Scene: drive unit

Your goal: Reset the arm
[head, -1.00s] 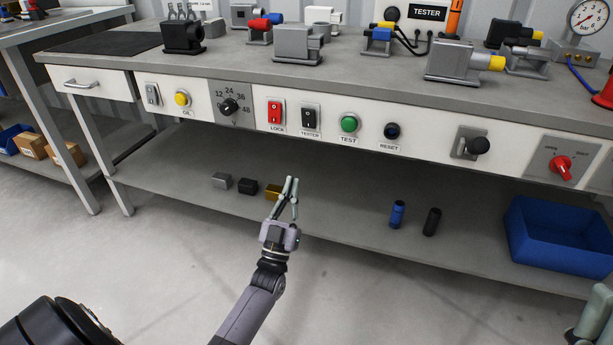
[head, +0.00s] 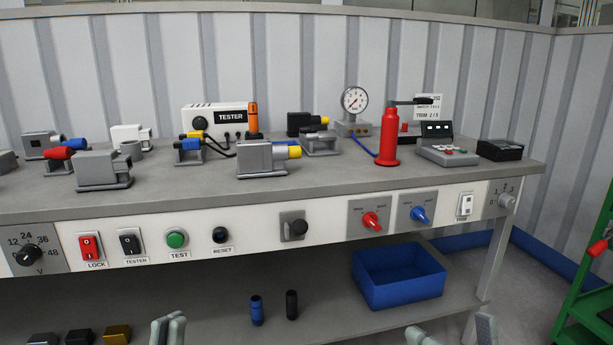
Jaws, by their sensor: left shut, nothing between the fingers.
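My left gripper (head: 168,330) shows at the bottom edge of the head view, left of centre. Only its fingertips are in frame; they are close together with nothing visible between them. My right gripper (head: 452,334) shows at the bottom edge, right of centre. Its two fingertips stand well apart, with nothing visible between them. The rest of both arms is cut off below the frame. Both grippers show in front of the workbench's (head: 330,190) lower shelf, apart from the things on it.
The bench front carries a red lock switch (head: 90,247), green test button (head: 176,239), black reset button (head: 221,235) and knobs. A blue bin (head: 400,285) sits on the shelf. A green rack (head: 590,285) stands right.

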